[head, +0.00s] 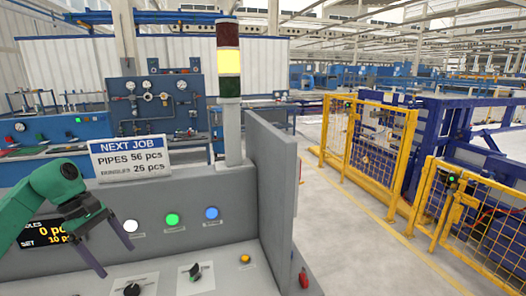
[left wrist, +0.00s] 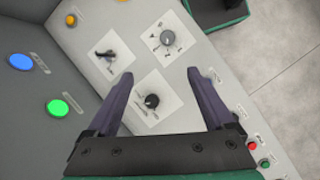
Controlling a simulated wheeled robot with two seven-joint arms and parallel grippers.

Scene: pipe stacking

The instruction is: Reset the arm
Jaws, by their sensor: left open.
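My left arm comes in from the left in the head view, green with a dark gripper. My left gripper (head: 117,261) is open, with its two fingers spread and nothing between them. It hangs in front of the grey control panel (head: 185,256). In the left wrist view the open gripper (left wrist: 160,73) is over the panel's lower face, with a black knob (left wrist: 152,101) showing between the fingers. I cannot tell whether the fingers touch the panel. My right gripper is not in view.
The panel has white, green (head: 172,219) and blue (head: 211,213) buttons. A NEXT JOB sign (head: 130,158) and a signal tower lit yellow (head: 229,62) stand above it. A grey side wall (head: 271,180) bounds it at right. Yellow fences (head: 370,150) stand beyond open floor.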

